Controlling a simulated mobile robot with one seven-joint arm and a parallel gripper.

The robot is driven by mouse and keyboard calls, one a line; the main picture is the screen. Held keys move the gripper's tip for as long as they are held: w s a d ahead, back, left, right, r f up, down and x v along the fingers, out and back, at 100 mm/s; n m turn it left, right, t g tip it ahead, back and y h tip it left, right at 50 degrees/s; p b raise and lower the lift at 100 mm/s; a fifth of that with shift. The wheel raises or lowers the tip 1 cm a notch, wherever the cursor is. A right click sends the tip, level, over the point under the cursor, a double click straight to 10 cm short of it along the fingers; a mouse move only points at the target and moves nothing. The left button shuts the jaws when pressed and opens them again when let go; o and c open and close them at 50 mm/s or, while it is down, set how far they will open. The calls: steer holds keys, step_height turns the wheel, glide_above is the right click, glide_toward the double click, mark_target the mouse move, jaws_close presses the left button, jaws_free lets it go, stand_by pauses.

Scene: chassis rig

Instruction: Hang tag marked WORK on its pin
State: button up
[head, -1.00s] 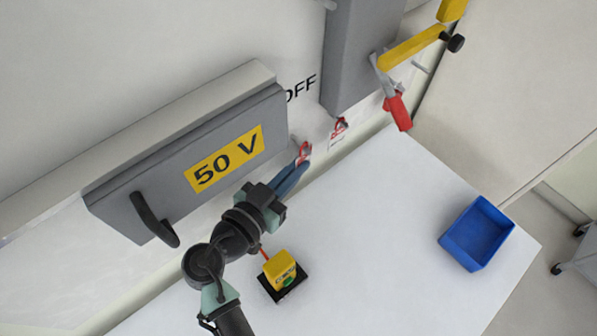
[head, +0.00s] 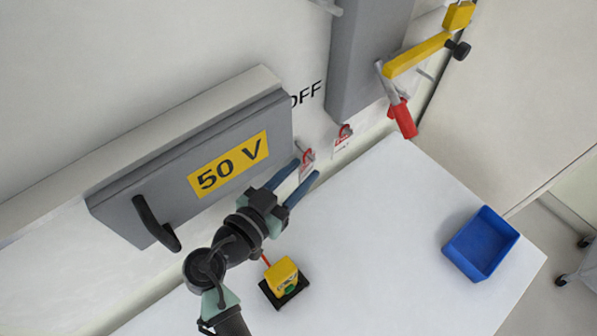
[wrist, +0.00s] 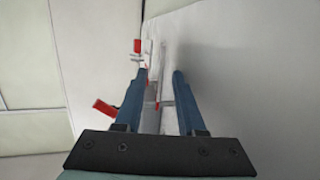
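Two white tags with red tops are at the wall in the head view, one left (head: 306,162) and one right (head: 343,138). Their print is too small to read, so I cannot tell which is marked WORK. The pins behind them are hardly visible. My gripper (head: 307,168) has its blue fingers spread, with the left tag at the gap between the fingertips. The fingers also stand apart in the wrist view (wrist: 160,71), with small red and white parts beyond them.
A grey 50 V cabinet (head: 180,185) is left of my gripper. A grey box (head: 365,60), yellow bar (head: 418,54) and red handle (head: 404,119) are at upper right. A yellow block on a black base (head: 283,278) and a blue bin (head: 481,243) stand on the white table (head: 385,270).

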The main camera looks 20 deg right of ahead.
steer(key=b+v, duration=0.4)
steer(key=v, duration=0.9)
steer(key=shift+s+f, duration=0.15)
